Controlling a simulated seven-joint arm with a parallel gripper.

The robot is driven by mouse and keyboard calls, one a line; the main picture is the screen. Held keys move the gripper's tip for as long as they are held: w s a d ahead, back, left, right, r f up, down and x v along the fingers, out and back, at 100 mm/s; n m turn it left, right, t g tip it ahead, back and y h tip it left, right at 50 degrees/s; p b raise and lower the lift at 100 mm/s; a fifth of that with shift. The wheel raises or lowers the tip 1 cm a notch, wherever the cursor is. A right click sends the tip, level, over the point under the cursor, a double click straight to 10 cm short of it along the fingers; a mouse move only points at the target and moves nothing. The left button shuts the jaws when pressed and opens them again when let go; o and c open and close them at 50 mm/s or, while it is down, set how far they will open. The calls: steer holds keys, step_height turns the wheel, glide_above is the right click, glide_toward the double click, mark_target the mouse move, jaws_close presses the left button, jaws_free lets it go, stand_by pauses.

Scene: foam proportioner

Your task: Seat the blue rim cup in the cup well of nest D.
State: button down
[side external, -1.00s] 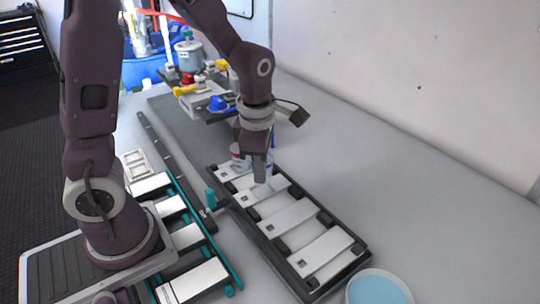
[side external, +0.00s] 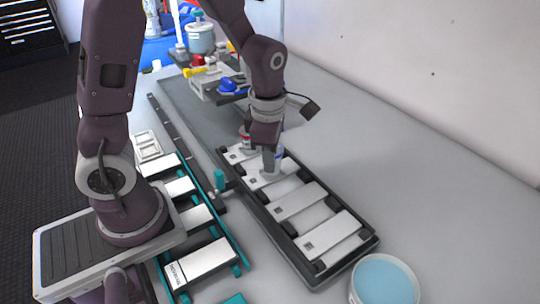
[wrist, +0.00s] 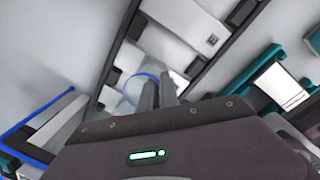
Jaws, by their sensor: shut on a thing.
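The blue rim cup (side external: 279,154) is a small pale cup at my gripper's fingers, over the second white nest plate from the far end. In the wrist view its blue rim (wrist: 137,78) shows as a ring, partly hidden by the fingers. My gripper (side external: 269,168) points down and is shut on the cup's wall; its fingers also show in the wrist view (wrist: 158,95). The cup's base is hidden, so I cannot tell whether it touches the plate or sits in a well. No nest letters are legible.
A black tray (side external: 290,238) holds several white plates. A red-marked cup (side external: 244,140) stands at its far end, close to my gripper. A teal-edged rack (side external: 222,252) lies left. A tub of blue liquid (side external: 385,282) stands front right. Bench on the right is clear.

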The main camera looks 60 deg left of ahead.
steer(key=shift+f, duration=0.45)
steer(key=c, duration=1.1)
jaws_free()
step_height(320, 180, up, 8)
steer(key=shift+f, duration=0.1)
